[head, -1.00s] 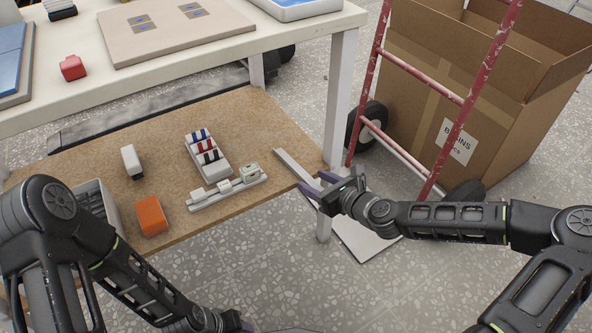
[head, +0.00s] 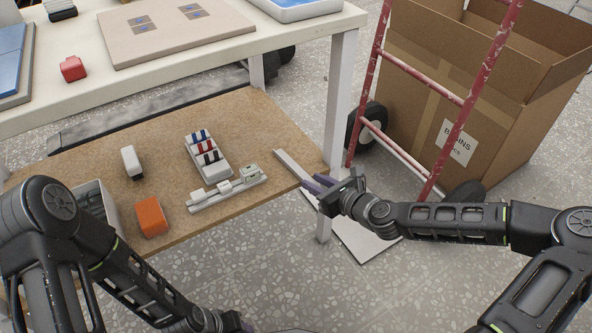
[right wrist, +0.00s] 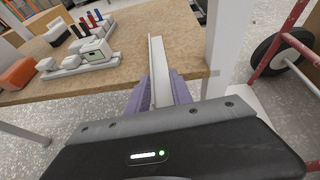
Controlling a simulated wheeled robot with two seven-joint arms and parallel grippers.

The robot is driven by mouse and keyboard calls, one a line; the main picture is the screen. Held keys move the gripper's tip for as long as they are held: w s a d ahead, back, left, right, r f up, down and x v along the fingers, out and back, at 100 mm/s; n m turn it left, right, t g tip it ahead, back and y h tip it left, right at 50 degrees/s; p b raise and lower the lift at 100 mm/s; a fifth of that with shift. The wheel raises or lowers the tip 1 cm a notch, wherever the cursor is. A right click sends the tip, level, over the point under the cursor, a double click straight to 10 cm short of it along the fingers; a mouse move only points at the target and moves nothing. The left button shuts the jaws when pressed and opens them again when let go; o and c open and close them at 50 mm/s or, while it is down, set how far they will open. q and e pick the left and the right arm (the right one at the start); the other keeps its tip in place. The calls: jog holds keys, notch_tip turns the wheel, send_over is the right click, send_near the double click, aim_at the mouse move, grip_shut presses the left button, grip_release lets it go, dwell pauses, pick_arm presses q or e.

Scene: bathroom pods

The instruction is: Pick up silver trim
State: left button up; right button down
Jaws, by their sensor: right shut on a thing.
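The silver trim (head: 294,167) is a long, thin, straight strip at the right end of the brown lower shelf. Its far part lies over the shelf top and its near end reaches past the shelf edge. My right gripper (head: 314,184) is shut on that near end. In the right wrist view the trim (right wrist: 158,68) runs away from me between the purple fingers (right wrist: 160,92). I cannot tell whether the trim still touches the shelf. My left gripper (head: 246,325) is only partly visible at the bottom edge, and its fingers are cut off.
The brown shelf (head: 100,220) also holds an orange block (head: 151,216), a white block (head: 131,162), a rack of coloured pieces (head: 208,155) and a pale rail (head: 228,192). A table leg (head: 339,100), a red hand truck (head: 413,160) and a cardboard box (head: 480,80) stand close by.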

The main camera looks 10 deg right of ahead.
dwell(0.3)
notch_tip(320, 180, up, 10)
jog(key=p, duration=0.5)
